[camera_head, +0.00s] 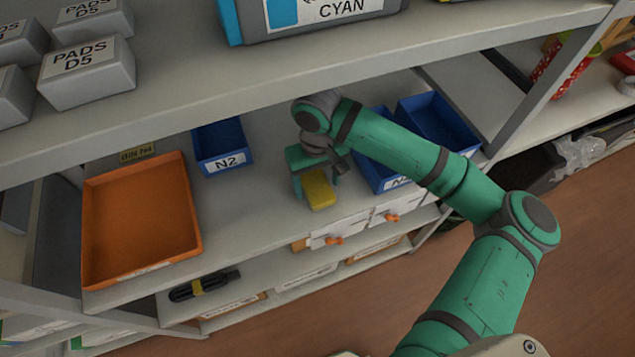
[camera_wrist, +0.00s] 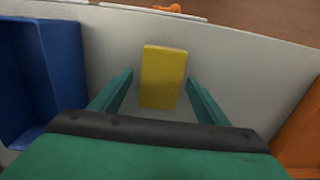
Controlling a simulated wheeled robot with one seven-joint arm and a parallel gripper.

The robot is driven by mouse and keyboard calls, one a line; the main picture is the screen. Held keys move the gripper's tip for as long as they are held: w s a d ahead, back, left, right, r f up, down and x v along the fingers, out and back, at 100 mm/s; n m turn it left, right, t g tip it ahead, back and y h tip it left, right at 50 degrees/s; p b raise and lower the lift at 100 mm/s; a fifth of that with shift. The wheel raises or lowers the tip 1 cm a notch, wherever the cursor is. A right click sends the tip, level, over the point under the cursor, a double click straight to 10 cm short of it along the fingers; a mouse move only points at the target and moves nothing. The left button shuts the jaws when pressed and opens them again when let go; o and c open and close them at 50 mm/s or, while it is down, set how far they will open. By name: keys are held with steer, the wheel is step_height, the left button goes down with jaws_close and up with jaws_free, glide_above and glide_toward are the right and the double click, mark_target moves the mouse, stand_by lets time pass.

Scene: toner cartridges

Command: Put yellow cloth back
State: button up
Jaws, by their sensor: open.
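The yellow cloth (camera_head: 319,190) is a small folded block on the pale middle shelf, near its front edge. In the wrist view the yellow cloth (camera_wrist: 162,77) lies ahead of and partly between the two green fingers, with a gap on each side. My gripper (camera_head: 306,178) is over the shelf at the cloth; in the wrist view my gripper (camera_wrist: 160,90) is open and its fingers do not touch the cloth. The head view hides part of the fingers behind the wrist.
An orange tray (camera_head: 140,215) stands left on the same shelf. A blue bin marked N2 (camera_head: 222,147) is behind, and more blue bins (camera_head: 437,122) stand right. An upper shelf (camera_head: 280,62) with boxes overhangs. Bare shelf (camera_head: 245,200) lies between tray and cloth.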

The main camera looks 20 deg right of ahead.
mark_target(318, 186)
step_height(318, 186, up, 7)
steer(key=shift+a, duration=0.1)
stand_by(0.7)
